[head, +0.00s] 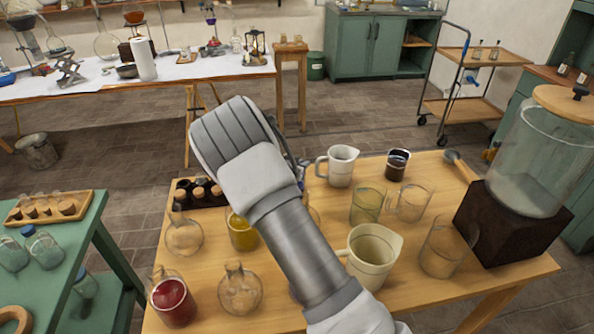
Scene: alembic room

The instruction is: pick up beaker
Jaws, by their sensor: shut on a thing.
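My wrist and the back of my gripper (290,155) are over the middle of the table, seen from behind. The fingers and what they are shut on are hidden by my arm. Several glass beakers stand on the wooden table: one with red liquid (172,302), one with yellow liquid (243,232), a green-tinted one (367,205), a clear one (412,204), a larger clear one (443,250) and one with dark liquid (397,166). Part of another clear glass (315,216) shows beside my forearm. I cannot tell which beaker is meant.
A white jug (340,166) and a cream jug (374,256) stand close by. Round flasks (240,290) and a dark rack (200,193) are on the left. A lidded glass jar (540,150) on a dark block fills the right end. A green table (75,245) is at left.

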